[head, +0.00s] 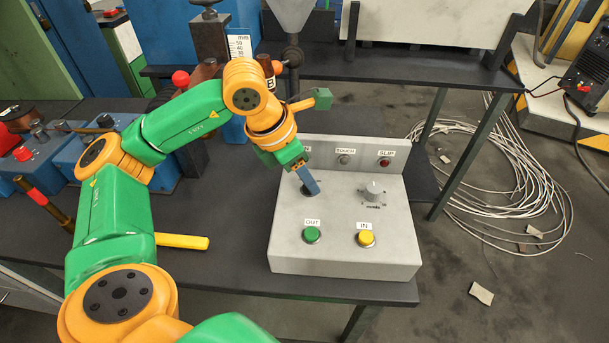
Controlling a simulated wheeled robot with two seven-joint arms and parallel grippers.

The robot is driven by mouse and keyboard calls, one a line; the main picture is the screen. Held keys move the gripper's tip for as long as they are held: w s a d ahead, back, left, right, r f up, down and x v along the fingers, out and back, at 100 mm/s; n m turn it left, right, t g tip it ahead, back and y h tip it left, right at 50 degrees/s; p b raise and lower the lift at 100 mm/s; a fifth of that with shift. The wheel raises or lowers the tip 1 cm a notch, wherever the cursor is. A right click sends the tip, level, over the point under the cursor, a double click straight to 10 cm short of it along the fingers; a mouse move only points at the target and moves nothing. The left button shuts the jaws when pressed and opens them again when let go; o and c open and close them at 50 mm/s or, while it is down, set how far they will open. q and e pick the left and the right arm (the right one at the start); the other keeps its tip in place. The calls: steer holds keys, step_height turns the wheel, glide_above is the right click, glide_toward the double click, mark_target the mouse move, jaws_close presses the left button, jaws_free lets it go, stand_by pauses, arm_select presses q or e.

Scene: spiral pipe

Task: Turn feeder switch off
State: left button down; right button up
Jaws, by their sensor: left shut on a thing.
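A grey control box (289,235) stands on the dark table. My left gripper (311,186) comes down from the upper left onto its upper left part. Its blue-grey fingers are at a small dark switch (304,190) and shut on it. The fingers cover most of the switch, so its setting cannot be told. The label above it is partly hidden by the gripper. My right gripper is not in view.
The box also has a dial knob (375,190), a green OUT button (312,234), a yellow IN button (365,238) and a red SLIP lamp (385,162). A yellow-handled tool (182,241) lies left of it. Coiled cable (490,185) lies on the floor at right.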

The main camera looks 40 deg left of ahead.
arm_select(q)
steer(key=shift+n, duration=0.4)
steer(key=shift+c, duration=2)
jaws_free()
steer(key=v, duration=0.7)
steer(key=shift+p, duration=0.3)
steer(key=shift+d, duration=0.1)
